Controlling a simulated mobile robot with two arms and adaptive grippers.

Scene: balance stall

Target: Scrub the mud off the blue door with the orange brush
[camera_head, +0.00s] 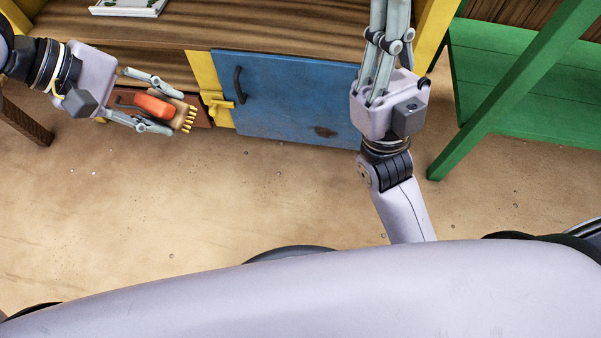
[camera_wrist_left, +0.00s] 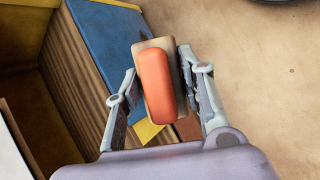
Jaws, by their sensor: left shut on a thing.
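The orange brush (camera_head: 153,106) has an orange grip on a tan block with yellow bristles that point right, toward the door. My left gripper (camera_head: 175,111) is shut on the brush, left of the door and apart from it. The left wrist view also shows the brush (camera_wrist_left: 155,85) between the fingers, its bristles hidden. The blue door (camera_head: 285,95) has a dark handle at its upper left and a brown mud patch (camera_head: 325,131) low on its right part. The door also shows in the left wrist view (camera_wrist_left: 108,38). My right gripper (camera_head: 388,45) points up past the door's right side, its fingertips cut off by the frame.
A yellow post with a latch (camera_head: 222,103) stands left of the door. A wooden counter (camera_head: 250,33) runs above it, with a white-framed tray (camera_head: 128,8) at the back. A green stand (camera_head: 520,85) is on the right. The sandy floor in front is mostly clear.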

